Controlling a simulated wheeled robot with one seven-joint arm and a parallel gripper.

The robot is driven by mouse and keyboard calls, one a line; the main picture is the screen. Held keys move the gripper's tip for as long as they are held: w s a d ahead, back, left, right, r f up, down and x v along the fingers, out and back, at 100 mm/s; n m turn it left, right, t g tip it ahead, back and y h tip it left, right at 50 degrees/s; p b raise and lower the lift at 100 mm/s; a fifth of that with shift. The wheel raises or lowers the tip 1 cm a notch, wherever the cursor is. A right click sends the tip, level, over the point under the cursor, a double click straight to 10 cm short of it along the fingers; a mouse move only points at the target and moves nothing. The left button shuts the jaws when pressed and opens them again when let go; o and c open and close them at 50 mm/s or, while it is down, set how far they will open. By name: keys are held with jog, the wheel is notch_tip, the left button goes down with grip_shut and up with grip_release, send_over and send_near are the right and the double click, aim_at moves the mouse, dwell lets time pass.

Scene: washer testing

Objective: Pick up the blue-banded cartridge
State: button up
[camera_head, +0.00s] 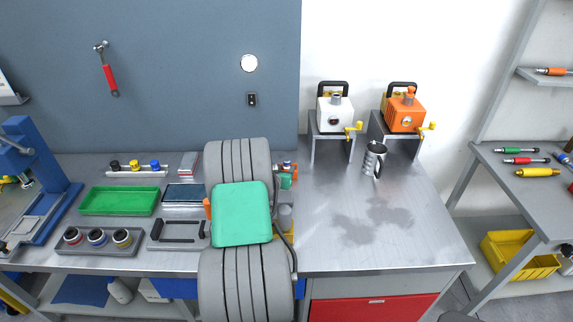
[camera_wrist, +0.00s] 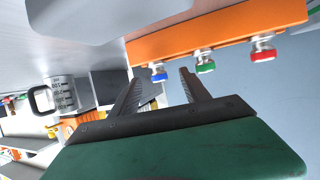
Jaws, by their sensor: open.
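In the wrist view, a small metal cartridge with a blue band (camera_wrist: 158,74) hangs in the picture from the edge of an orange rack (camera_wrist: 205,35). A green-banded one (camera_wrist: 204,62) and a red-banded one (camera_wrist: 263,48) sit farther right along it. My gripper (camera_wrist: 158,80) is open and empty, its two dark fingers pointing toward the rack. The blue-banded piece shows between the fingertips in the picture; I cannot tell how far beyond them it is. In the head view, my arm hides the gripper and most of the rack area.
A green tray (camera_head: 119,201) and a grey holder with several jars (camera_head: 73,248) lie left of my arm. White (camera_head: 336,114) and orange (camera_head: 403,115) cranked machines stand at the back. The right bench's front is clear.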

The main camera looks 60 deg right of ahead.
aim_at(286, 164)
jog(key=x, duration=0.1)
jog(key=p+x, duration=0.1)
jog(key=x, duration=0.2)
jog(key=shift+s+d+r, duration=0.15)
jog(key=shift+d+r, duration=0.05)
jog(key=shift+d, duration=0.2)
jog(key=shift+c, duration=0.4)
grip_shut()
